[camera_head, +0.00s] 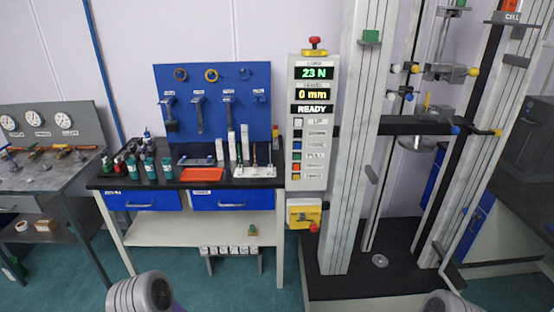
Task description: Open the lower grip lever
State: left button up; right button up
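The tall test machine (348,150) stands at the right with two light columns and a dark horizontal crossbeam (410,125). Small clamp-like grip parts (445,72) sit between the columns, with a yellow knob (473,71) at their right. On the crossbeam are a blue knob (455,130) and a yellow knob (498,132). I cannot tell which knob belongs to the lower grip lever. Only grey rounded parts of my arms show at the bottom edge; neither gripper is visible.
A control panel (313,130) reads 23 N, 0 mm and READY, with a red button on top. A yellow box (304,214) hangs below it. A workbench (185,182) with bottles and a red tray (201,175) stands left. A gauge bench (45,180) is far left.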

aim_at(455, 130)
jog(key=z, duration=1.1)
jog(key=i, duration=0.95)
jog(key=u, duration=1.85)
